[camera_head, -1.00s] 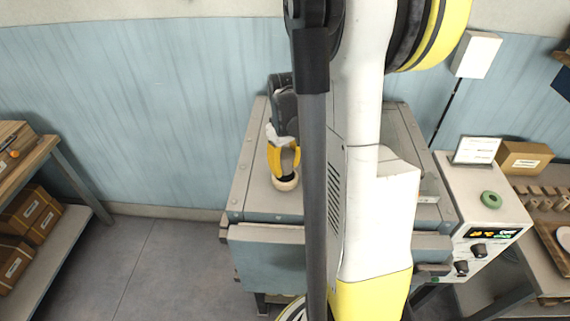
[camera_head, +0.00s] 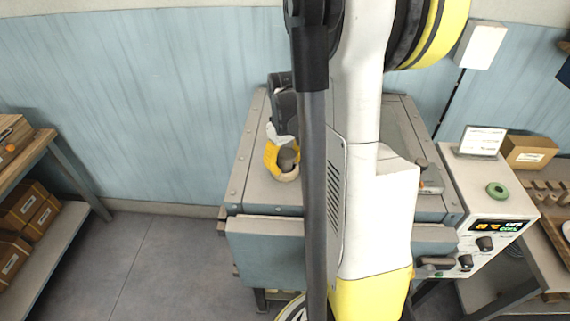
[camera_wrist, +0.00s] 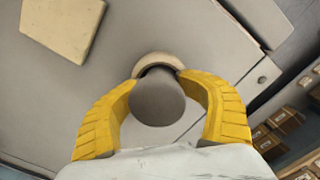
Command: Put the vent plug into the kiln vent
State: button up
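The vent plug, a grey rounded piece (camera_wrist: 158,100), sits between the yellow fingers of my gripper (camera_wrist: 161,80) in the wrist view. The fingers appear to touch its sides. The kiln vent shows as a pale ring (camera_wrist: 162,60) just beyond the plug, with a dark gap at its far edge. In the head view my gripper (camera_head: 280,160) is tilted over the vent ring (camera_head: 285,177) on the left part of the kiln top (camera_head: 255,190). The plug's grey end (camera_head: 288,158) shows there above the ring. How deep the plug sits is hidden.
My own arm covers the middle of the kiln in the head view. A pale slab (camera_wrist: 62,25) lies on the kiln top. A control box (camera_head: 470,215) with a green ring (camera_head: 497,190) stands at right. Shelves with boxes (camera_head: 28,207) stand at left.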

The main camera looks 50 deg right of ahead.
jog(key=shift+s, duration=0.1)
notch_tip(320, 180, up, 12)
dwell(0.6)
dwell(0.6)
